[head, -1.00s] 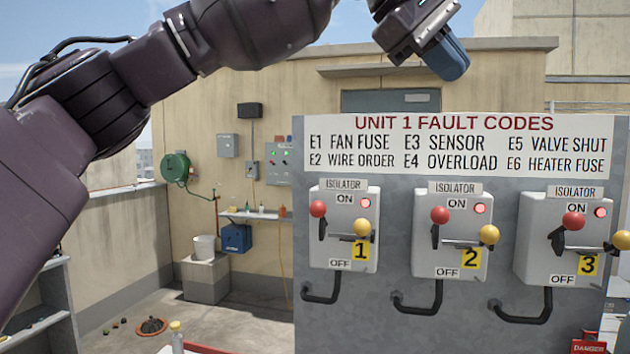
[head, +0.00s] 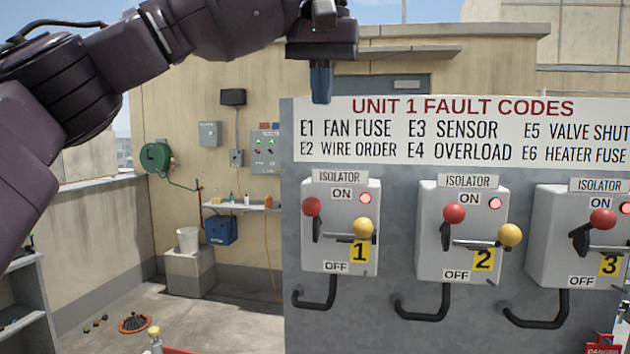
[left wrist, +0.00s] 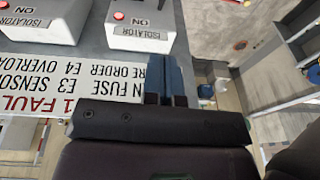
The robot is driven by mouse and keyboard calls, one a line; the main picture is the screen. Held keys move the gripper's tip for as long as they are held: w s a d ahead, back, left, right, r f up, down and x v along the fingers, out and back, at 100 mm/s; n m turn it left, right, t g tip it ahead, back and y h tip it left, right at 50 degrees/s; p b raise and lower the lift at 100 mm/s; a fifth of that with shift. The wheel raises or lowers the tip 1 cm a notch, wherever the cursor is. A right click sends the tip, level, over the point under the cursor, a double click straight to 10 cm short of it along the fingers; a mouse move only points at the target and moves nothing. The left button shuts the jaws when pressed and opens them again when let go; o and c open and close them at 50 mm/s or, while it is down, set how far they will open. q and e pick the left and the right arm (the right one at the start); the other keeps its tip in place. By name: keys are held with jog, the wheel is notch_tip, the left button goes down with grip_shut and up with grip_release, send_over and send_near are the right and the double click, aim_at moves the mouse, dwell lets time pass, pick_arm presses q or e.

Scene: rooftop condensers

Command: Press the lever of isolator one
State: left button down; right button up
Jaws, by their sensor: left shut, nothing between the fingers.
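Isolator one (head: 340,226) is a light grey box at the left of the grey panel, with a yellow "1" label and a lit red lamp. Its lever (head: 338,237) carries a red ball at the left and a yellow ball (head: 364,228) at the right, near the box's middle height, between ON and OFF. My left gripper (head: 321,98) points down, shut and empty, in front of the sign's left end, above isolator one and apart from it. In the left wrist view its fingers (left wrist: 165,78) are together, and isolator boxes show upside down at the top left. My right gripper is not in view.
Isolator two (head: 459,230) and isolator three (head: 582,236) stand to the right with similar levers. Black curved handles (head: 318,303) stick out below the boxes. The fault code sign (head: 460,130) spans the panel top. Open floor lies at the left.

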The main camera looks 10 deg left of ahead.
pick_arm(q)
jog(key=shift+s+d, duration=0.1)
jog(key=shift+s, duration=0.05)
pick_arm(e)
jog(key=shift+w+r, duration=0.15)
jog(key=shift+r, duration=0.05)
pick_arm(q)
send_over(315, 215)
jog(key=w, duration=0.2)
jog(key=f, duration=1.2)
jog(key=shift+s, duration=0.2)
jog(key=shift+s+f, duration=0.2)
jog(key=shift+f, duration=0.6)
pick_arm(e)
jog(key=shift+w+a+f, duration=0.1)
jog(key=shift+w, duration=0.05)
pick_arm(q)
jog(key=shift+f+b, duration=0.1)
jog(key=shift+b, duration=0.2)
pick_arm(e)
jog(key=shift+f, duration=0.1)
